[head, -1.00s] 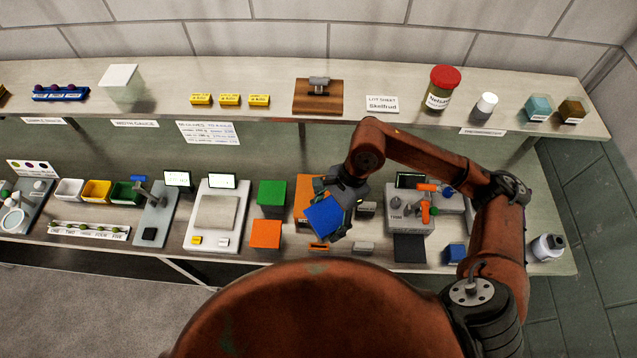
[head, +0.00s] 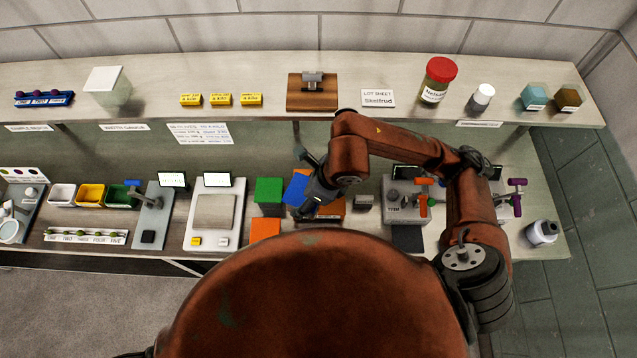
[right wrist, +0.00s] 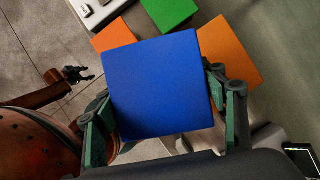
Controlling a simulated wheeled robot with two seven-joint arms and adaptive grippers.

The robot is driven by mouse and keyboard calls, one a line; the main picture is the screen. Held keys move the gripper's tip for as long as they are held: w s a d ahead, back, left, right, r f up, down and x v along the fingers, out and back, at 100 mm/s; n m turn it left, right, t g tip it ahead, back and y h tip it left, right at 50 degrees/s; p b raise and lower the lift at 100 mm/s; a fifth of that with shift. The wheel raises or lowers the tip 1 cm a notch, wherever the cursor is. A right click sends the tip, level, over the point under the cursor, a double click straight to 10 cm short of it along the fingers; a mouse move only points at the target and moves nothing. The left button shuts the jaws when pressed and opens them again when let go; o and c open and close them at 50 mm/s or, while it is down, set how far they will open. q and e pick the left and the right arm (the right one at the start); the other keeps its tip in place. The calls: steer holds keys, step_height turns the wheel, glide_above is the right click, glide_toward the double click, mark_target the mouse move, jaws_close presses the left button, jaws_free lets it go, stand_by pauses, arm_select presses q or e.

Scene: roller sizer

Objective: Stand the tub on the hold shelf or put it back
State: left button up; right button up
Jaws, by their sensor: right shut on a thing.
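The tub looks like a blue box (head: 296,188); its plain blue face (right wrist: 160,85) fills the middle of the right wrist view. My right gripper (head: 304,192) is shut on it, with a finger at either side in the wrist view. The blue box is over the lower bench, between the green block (head: 268,191) and the orange box (head: 331,209), which my gripper partly covers. I cannot tell its exact height. My left gripper (right wrist: 80,74) shows small and dark at the left of the right wrist view, far from the box; its jaws are too small to judge.
Another orange block (head: 265,229) stands in front of the green one. A scale (head: 214,212) is to their left. The upper shelf (head: 330,128) carries a wooden stand (head: 312,92), yellow blocks (head: 221,100) and a red-lidded jar (head: 437,82). A grey machine (head: 405,203) stands right of my gripper.

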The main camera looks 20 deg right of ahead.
steer(key=w+d, duration=0.1)
steer(key=w+d+f, duration=0.1)
steer(key=w+d, duration=0.1)
steer(key=shift+w+f+p, duration=0.2)
steer(key=shift+f+p, duration=0.2)
steer(key=w+f, duration=0.1)
steer(key=w+d+f, duration=0.1)
steer(key=f, duration=0.1)
steer(key=w+d+f, duration=0.1)
steer(key=f, duration=0.1)
steer(key=shift+w+d+p, duration=0.2)
steer(key=shift+w+p, duration=0.15)
steer(key=shift+p, duration=0.05)
steer(key=shift+w+d+f, duration=0.1)
steer(key=shift+f, duration=0.15)
steer(key=f, duration=0.1)
steer(key=f+p, duration=0.1)
steer(key=f, duration=0.1)
steer(key=shift+w+d, duration=0.15)
steer(key=shift+w, duration=0.05)
steer(key=shift+f, duration=0.35)
steer(key=shift+f, duration=0.1)
steer(key=o, duration=1.6)
steer(key=shift+c, duration=0.2)
